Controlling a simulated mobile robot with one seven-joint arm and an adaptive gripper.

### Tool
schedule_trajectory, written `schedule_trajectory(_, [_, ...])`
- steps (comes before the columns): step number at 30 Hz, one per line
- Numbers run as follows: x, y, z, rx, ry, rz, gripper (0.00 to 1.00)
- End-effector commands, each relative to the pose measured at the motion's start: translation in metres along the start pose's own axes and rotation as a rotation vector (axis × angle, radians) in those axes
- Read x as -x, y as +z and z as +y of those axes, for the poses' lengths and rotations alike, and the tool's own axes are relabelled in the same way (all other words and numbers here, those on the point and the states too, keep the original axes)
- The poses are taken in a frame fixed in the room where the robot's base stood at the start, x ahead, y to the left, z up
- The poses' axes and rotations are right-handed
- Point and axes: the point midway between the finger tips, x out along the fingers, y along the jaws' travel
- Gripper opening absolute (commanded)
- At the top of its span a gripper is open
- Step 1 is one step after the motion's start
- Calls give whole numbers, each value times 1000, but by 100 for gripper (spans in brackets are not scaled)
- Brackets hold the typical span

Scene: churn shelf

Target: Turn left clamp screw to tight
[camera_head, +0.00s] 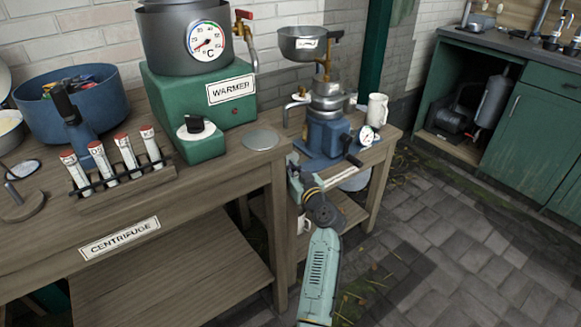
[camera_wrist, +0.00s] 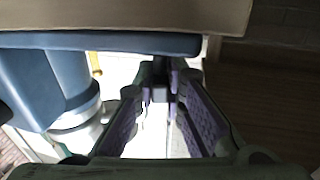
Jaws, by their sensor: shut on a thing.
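My gripper (camera_head: 295,163) is at the front left corner of the small blue separator's base (camera_head: 325,135), by the bench edge. In the wrist view its two purple-padded fingers (camera_wrist: 160,95) close around a small dark upright part, which I take to be the left clamp screw (camera_wrist: 160,72). The screw sits under the edge of the blue base plate (camera_wrist: 100,42). In the head view the gripper hides the screw. How far the screw is turned cannot be told.
A black crank handle (camera_head: 352,160) and a white gauge (camera_head: 367,136) are right of my gripper. A white mug (camera_head: 377,110) stands behind. The green warmer (camera_head: 200,100) and a rack of capped tubes (camera_head: 115,185) stand left. The paved floor (camera_head: 430,230) at right is clear.

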Motion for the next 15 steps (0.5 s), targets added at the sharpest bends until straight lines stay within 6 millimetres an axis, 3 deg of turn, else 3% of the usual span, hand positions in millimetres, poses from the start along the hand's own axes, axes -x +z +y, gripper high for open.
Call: schedule_trajectory(15, [0,0,0,-1,140,-1,0])
